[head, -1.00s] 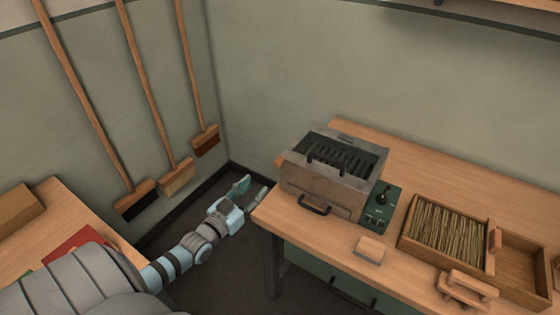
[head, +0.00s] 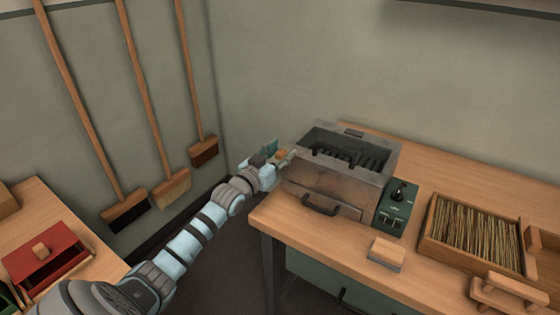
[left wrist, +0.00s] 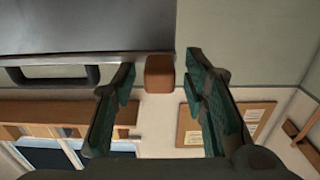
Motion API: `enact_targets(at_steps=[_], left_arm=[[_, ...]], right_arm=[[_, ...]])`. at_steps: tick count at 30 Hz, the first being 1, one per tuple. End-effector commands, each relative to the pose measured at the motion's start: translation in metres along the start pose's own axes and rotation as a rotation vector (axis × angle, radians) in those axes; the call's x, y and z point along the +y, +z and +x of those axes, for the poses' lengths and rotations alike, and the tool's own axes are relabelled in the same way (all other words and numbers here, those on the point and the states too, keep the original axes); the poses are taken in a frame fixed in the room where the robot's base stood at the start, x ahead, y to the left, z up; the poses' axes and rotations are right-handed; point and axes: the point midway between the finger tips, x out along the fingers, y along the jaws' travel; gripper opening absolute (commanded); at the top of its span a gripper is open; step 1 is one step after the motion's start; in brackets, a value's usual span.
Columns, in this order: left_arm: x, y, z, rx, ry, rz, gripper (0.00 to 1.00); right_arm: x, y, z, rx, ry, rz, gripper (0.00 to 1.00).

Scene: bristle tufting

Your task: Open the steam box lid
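The steam box (head: 335,178) is a worn grey metal box on the right-hand bench, with dark slots in its top and a black handle (head: 332,206) on its front. I cannot tell clearly where its lid ends. A wooden knob (left wrist: 160,76) sticks out at the box's left side; it also shows in the head view (head: 282,154). My left gripper (head: 278,156) is at that side, with its green-padded fingers open on either side of the knob. In the left wrist view, gaps show between the knob and the fingers. My right gripper is out of view.
A green control panel (head: 397,206) adjoins the box's right side. A wooden block (head: 386,252) and a tray of bristles (head: 474,234) lie on the bench (head: 300,240). Brooms (head: 172,186) hang on the left wall. A red box (head: 45,258) stands on the left bench.

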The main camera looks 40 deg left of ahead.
Motion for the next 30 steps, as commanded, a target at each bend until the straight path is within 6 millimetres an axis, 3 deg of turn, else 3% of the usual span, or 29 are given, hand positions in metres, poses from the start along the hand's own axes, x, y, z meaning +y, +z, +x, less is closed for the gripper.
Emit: enact_targets(at_steps=[6,12,14,23,30], left_arm=[[0.0,-0.001,0.0,-0.001,0.0,0.0,0.38],[0.0,-0.001,0.0,-0.001,0.0,0.0,0.06],[0.0,-0.001,0.0,-0.001,0.001,-0.001,0.0],[0.001,-0.002,0.0,-0.006,0.002,-0.002,0.0],[0.003,-0.023,0.003,-0.062,0.006,-0.004,0.0]], right_arm=[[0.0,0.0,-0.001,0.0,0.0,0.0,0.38],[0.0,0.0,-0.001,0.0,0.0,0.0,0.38],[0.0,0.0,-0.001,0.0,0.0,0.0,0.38],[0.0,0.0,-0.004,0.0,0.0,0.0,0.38],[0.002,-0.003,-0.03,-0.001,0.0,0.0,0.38]])
